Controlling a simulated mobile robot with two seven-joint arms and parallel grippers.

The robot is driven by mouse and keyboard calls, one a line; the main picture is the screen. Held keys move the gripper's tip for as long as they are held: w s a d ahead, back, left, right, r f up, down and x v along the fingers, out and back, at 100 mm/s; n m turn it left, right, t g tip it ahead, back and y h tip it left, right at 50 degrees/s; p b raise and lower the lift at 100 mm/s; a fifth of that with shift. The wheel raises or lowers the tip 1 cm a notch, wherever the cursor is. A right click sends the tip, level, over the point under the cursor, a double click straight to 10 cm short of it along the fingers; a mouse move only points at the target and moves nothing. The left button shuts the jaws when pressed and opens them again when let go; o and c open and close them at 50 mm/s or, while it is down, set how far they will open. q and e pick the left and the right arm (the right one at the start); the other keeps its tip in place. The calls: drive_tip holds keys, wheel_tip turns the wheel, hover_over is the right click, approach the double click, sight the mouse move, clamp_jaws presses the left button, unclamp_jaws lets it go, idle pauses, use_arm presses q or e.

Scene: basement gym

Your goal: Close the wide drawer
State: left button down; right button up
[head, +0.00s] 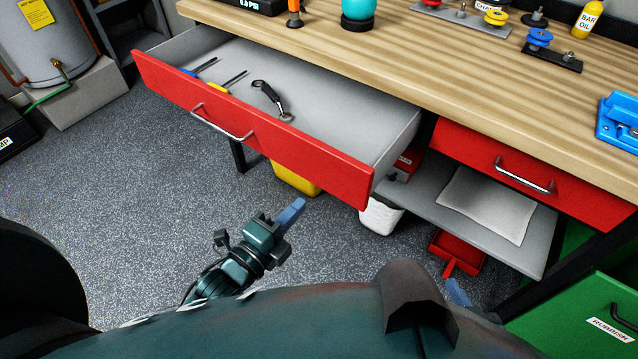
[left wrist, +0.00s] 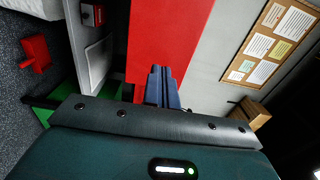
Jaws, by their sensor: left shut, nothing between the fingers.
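The wide drawer (head: 300,150) is pulled out from under the workbench, with its grey inside showing. Its red front carries a silver bar handle (head: 222,124). Two screwdrivers and a dark wrench (head: 270,99) lie in it. My left gripper (head: 296,208) is shut and empty, in front of and below the right half of the red front; a gap shows between them. In the left wrist view its shut blue fingers (left wrist: 161,76) point toward the red drawer front (left wrist: 168,35). My right gripper (head: 457,292) shows only as a blue fingertip at the bottom; the rest is hidden.
A narrower red drawer (head: 530,175) sits shut at the right. A grey shelf (head: 420,195) with a white cloth (head: 488,205) is below it. A yellow container (head: 296,178) and a white one (head: 380,215) stand under the bench. Speckled floor left of my gripper is clear.

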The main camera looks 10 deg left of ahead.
sight(328, 175)
use_arm(q)
drive_tip(key=x, duration=0.8)
use_arm(e)
drive_tip(key=shift+d, duration=0.15)
